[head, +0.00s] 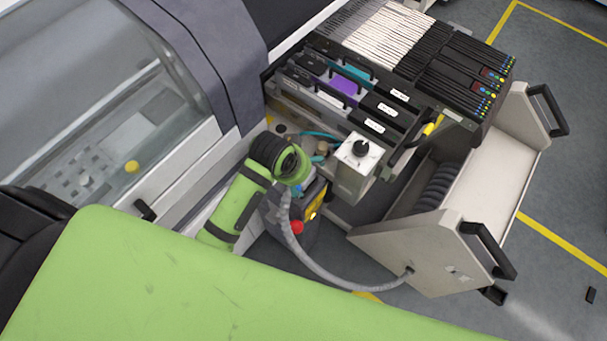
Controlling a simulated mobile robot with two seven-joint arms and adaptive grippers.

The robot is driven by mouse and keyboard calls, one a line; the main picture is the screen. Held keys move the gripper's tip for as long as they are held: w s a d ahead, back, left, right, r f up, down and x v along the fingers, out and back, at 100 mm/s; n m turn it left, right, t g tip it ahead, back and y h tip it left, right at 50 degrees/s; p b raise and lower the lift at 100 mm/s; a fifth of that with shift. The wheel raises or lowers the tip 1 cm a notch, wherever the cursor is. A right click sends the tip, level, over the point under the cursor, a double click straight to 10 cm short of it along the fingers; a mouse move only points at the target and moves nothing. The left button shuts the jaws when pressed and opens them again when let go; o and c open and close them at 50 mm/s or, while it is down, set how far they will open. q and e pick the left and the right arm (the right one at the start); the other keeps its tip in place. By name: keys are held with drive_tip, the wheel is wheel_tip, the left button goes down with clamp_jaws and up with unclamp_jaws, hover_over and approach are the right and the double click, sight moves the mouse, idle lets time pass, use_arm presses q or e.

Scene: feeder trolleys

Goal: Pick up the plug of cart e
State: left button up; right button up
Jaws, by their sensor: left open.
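The cart (405,250) is a pale trolley with side panels and black handles. A grey ribbed cable (335,278) runs from a hole in its front panel, curving left and up to just below my left wrist. The plug at its upper end is not clearly visible; my wrist and gripper cover that spot. My right gripper is not in view.
A white box with a black knob (359,152) stands just right of my wrist. The machine with a clear cover (110,110) is on the left.

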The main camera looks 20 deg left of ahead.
use_arm(q)
drive_tip(key=shift+p+x, duration=0.85)
drive_tip(key=shift+x, duration=2.25)
drive_tip(key=shift+s+a, duration=0.1)
drive_tip(key=c, duration=1.7)
